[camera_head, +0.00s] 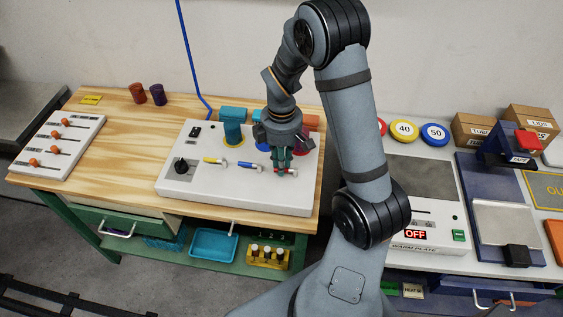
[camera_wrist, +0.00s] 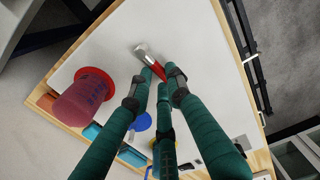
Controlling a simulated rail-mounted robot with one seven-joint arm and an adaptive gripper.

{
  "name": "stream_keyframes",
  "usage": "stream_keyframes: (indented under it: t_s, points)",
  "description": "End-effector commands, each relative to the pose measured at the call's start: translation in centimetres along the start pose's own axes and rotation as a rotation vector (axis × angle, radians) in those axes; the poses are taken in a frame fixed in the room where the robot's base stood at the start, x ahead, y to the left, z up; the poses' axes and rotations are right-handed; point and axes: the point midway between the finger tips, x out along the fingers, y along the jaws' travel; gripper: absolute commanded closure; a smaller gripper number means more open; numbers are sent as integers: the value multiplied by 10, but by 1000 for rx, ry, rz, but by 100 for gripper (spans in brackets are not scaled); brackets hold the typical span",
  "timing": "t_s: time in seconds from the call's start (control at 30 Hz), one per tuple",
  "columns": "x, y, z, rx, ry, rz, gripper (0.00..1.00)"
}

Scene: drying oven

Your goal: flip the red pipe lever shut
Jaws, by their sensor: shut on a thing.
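The red pipe lever (camera_head: 280,170) is a small red handle with a silver end, on the right part of the white panel box (camera_head: 200,196). In the wrist view the red lever (camera_wrist: 155,66) runs from its silver end at the upper left to between my fingers. My gripper (camera_head: 283,172) points down at the panel, with its green fingers closed on the red handle. In the wrist view the tips of my gripper (camera_wrist: 161,78) meet at the lever and partly hide it. A translucent red cylinder (camera_wrist: 82,97) stands on the panel beside the fingers.
A blue lever (camera_head: 247,166) and a yellow lever (camera_head: 213,161) lie left of the red one. A black knob (camera_head: 181,166) and a blue cylinder (camera_head: 232,132) are on the same panel. Bare wooden tabletop (camera_head: 125,140) lies to the left; the warm plate (camera_head: 425,240) is to the right.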

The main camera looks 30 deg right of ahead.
Motion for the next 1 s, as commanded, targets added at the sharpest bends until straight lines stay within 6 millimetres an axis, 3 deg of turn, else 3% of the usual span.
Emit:
stream_keyframes:
  t_s: [0.3,0.57,0.6,0.9,1.0]
  points:
    - [1,6,1,134,1,1,100]
    - [0,6,1,143,1,1,100]
    - [0,6,1,142,1,1,81]
    - [0,6,1,141,0,0,64]
    - [0,6,1,140,0,0,64]
